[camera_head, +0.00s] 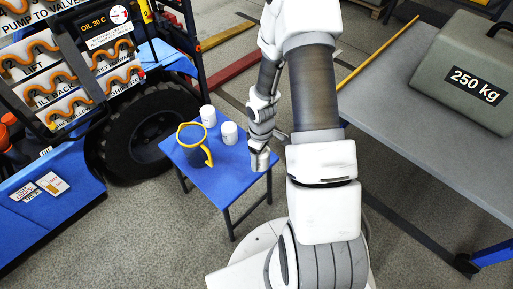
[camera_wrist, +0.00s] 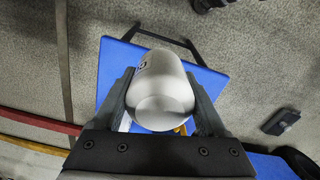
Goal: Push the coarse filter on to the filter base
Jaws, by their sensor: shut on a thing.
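My gripper (camera_wrist: 160,84) is shut on a smooth whitish canister (camera_wrist: 163,98) with a rounded end and a small dark marking, its sides between the two fingers. In the head view my gripper (camera_head: 261,158) hangs beside the right edge of a small blue table (camera_head: 222,180). Two white canisters stand upright on that table, one farther back (camera_head: 207,116) and one nearer (camera_head: 229,133). I cannot tell which canister is the coarse filter. I cannot make out the filter base.
A vehicle with a large black tyre (camera_head: 145,130) and orange hoses stands at the left. A grey workbench (camera_head: 420,115) with a 250 kg weight (camera_head: 470,75) is at the right. Floor shows between table and bench.

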